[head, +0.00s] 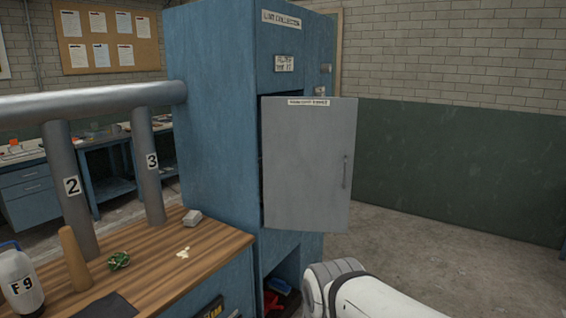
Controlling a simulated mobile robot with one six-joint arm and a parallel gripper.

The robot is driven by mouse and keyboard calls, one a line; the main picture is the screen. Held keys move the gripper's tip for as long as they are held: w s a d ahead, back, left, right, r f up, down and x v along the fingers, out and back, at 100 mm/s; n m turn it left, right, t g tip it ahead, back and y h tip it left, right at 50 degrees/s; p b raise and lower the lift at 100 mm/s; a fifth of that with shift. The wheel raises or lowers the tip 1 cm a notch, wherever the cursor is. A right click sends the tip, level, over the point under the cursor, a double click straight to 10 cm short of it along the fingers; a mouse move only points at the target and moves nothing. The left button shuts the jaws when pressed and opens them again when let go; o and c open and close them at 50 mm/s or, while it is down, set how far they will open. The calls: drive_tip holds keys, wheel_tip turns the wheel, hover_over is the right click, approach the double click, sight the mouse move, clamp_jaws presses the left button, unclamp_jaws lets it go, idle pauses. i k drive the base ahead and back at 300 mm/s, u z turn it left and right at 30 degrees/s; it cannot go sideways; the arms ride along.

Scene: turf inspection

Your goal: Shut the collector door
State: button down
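The collector (215,130) is a tall blue cabinet with a "collector" label near its top. Its grey door (305,170) has a label strip along the top and a vertical handle (346,172) near its right edge. The door stands out from the cabinet front, and a dark gap shows along its left and upper edge, so it appears ajar. How far it is open is hard to tell. White parts of my arm show at the bottom right, below the door and apart from it in the picture. My gripper is not in view.
A wooden-topped bench (170,265) stands left of the collector, with a white jug (20,285), a green item (118,261) and a grey block (192,217). Grey ducts (90,103) run to the cabinet. A red item (273,304) lies in its lower opening. Floor at right (430,265) is clear.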

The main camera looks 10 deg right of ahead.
sight(309, 143)
drive_tip(key=z, duration=0.25)
drive_tip(key=i, duration=1.2)
drive_tip(key=z, duration=0.75)
